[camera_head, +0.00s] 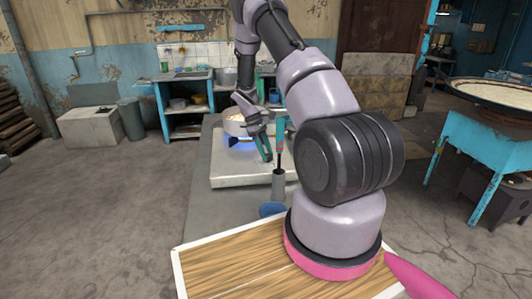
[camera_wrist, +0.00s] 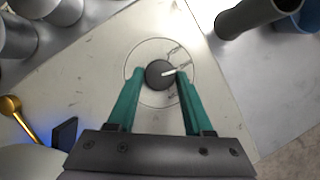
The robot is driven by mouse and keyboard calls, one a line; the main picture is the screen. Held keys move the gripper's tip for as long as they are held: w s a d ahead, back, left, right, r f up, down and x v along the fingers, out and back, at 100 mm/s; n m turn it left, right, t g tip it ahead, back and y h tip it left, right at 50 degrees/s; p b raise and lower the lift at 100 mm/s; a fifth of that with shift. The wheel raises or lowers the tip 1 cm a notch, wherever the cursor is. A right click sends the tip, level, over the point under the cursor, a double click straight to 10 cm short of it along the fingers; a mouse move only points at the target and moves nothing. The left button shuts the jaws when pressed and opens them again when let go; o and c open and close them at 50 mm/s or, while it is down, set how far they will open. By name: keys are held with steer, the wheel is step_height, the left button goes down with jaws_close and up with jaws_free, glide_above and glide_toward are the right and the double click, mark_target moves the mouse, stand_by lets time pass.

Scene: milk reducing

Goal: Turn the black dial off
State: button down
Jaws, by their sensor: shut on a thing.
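The black dial (camera_wrist: 158,74) is round with a white pointer mark and sits inside a thin circle on the pale stove top (camera_wrist: 105,30). The pointer is directed to the right in the wrist view. My gripper (camera_wrist: 160,80) has its two green fingers on either side of the dial, shut on it. In the head view my gripper (camera_head: 266,153) is at the front right part of the stove (camera_head: 230,181); the dial itself is hidden there. A blue flame glow (camera_head: 238,141) shows under the pot (camera_head: 235,127) on the stove.
A dark cylindrical container (camera_head: 278,184) with a red-handled tool stands just right of the stove, near a blue round object (camera_head: 272,209). In the wrist view the dark container (camera_wrist: 248,15) is at the upper right. Several metal vessels (camera_wrist: 18,35) are at the upper left.

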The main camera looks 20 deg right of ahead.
steer(key=m, duration=0.1)
steer(key=m+y, duration=0.1)
steer(key=m, duration=0.1)
steer(key=shift+w+d+m+g, duration=0.15)
steer(key=shift+m+g, duration=0.15)
steer(key=m+y, duration=0.1)
steer(key=m, duration=0.2)
steer(key=shift+d+m+y, duration=0.15)
steer(key=shift+m+y, duration=0.25)
steer(key=m, duration=0.2)
steer(key=m+y, duration=0.1)
steer(key=m, duration=0.1)
steer(key=shift+d+y, duration=0.2)
steer(key=shift+y, duration=0.1)
steer(key=shift+d+m+t+y, duration=0.1)
steer(key=shift+m+t+y, duration=0.4)
steer(key=shift+m, duration=1.4)
steer(key=shift+c, duration=1.5)
jaws_free()
steer(key=v, duration=1)
steer(key=shift+d+r, duration=0.25)
steer(key=shift+r, duration=0.05)
